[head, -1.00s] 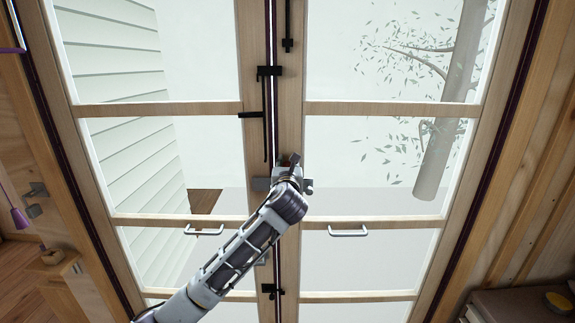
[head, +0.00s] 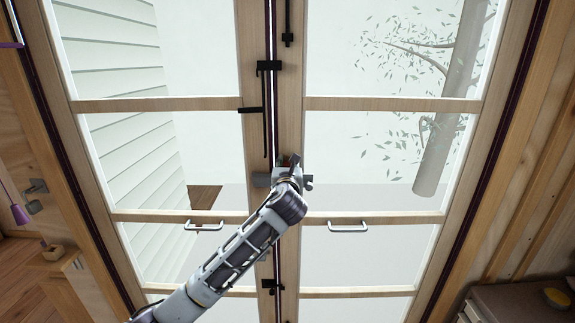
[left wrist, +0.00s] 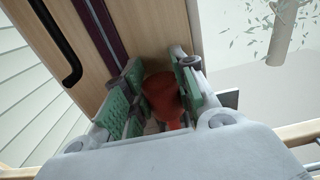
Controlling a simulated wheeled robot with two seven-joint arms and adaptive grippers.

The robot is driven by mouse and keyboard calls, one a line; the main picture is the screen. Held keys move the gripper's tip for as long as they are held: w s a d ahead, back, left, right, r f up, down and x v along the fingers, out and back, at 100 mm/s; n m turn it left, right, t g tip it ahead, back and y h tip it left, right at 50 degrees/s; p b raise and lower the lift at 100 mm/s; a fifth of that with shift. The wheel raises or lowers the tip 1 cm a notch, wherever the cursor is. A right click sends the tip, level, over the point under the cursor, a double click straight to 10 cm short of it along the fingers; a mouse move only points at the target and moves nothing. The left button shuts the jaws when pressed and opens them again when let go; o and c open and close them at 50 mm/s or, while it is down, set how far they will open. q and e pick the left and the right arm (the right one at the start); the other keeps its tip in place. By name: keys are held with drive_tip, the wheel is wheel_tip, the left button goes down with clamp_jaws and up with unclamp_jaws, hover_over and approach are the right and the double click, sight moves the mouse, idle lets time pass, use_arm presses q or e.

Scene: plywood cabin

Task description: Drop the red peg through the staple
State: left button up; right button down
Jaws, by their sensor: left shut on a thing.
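My left gripper (head: 289,165) is at the middle stile of the double glass door, seen mostly from behind in the head view. In the left wrist view its green-padded fingers (left wrist: 157,92) are shut on the red peg (left wrist: 160,92). The peg's wide rounded end faces the camera and it narrows toward the palm. Grey metal pieces (head: 262,180) show on both sides of my wrist in the head view; a grey plate (left wrist: 229,98) also shows beside the fingers in the wrist view. I cannot make out the staple; the gripper covers that area. My right gripper is not in view.
The door has two pull handles (head: 204,226) lower down and dark bolts and bars (head: 270,66) above along the middle. A purple hanging thing (head: 19,214) is at far left. A box with a yellow round thing (head: 555,298) stands at lower right.

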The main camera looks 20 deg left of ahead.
use_arm(q)
drive_tip(key=shift+f, duration=0.45)
drive_tip(key=shift+r, duration=0.55)
drive_tip(key=shift+r+p, duration=0.3)
drive_tip(key=shift+r, duration=0.2)
drive_tip(key=shift+r, duration=0.75)
idle(1.7)
drive_tip(key=shift+f+b, duration=0.5)
drive_tip(key=shift+f, duration=1.25)
idle(0.8)
drive_tip(key=o, duration=0.8)
drive_tip(key=shift+o, duration=0.2)
drive_tip(key=shift+s, duration=0.1)
drive_tip(key=v, duration=1.1)
drive_tip(key=shift+s, duration=0.35)
